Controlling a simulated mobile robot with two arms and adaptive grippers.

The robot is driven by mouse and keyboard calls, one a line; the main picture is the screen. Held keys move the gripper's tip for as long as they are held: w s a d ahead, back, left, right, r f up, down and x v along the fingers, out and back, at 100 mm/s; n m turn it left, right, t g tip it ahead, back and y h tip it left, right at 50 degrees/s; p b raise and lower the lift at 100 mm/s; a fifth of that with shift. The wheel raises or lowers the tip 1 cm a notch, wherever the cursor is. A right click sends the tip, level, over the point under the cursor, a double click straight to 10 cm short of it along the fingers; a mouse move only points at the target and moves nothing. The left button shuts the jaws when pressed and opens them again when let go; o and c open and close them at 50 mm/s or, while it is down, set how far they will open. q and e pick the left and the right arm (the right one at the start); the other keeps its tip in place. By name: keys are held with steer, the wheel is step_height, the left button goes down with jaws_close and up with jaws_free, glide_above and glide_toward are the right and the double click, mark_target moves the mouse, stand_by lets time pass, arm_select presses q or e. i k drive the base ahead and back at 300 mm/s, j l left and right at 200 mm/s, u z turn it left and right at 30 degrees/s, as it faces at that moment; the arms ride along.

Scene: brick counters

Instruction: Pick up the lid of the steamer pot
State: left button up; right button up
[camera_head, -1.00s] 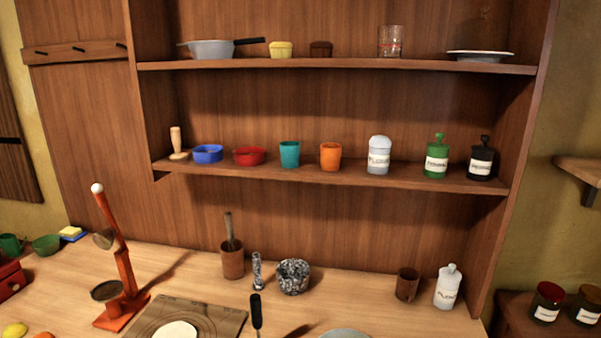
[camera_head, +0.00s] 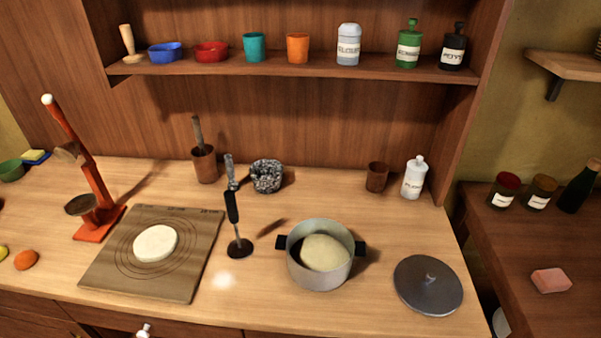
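The steamer pot (camera_head: 308,270) stands on the wooden counter, right of the middle. It is grey with two black side handles, is uncovered, and holds a pale round lump (camera_head: 325,252). A dark grey round lid (camera_head: 420,298) with a small knob on top lies flat on the counter to the right of the pot, apart from it, near the front edge. Neither of my grippers shows in the head view.
A board with dough (camera_head: 155,243), a black-handled tool (camera_head: 234,225) and a red press (camera_head: 90,180) stand left of the pot. A brown cup (camera_head: 377,177) and a white bottle (camera_head: 414,178) stand behind the lid. The counter around the lid is clear.

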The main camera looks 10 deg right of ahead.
mark_target(426, 284)
steer(key=z, duration=1.2)
steer(key=l+u, duration=0.15)
steer(key=l, duration=0.7)
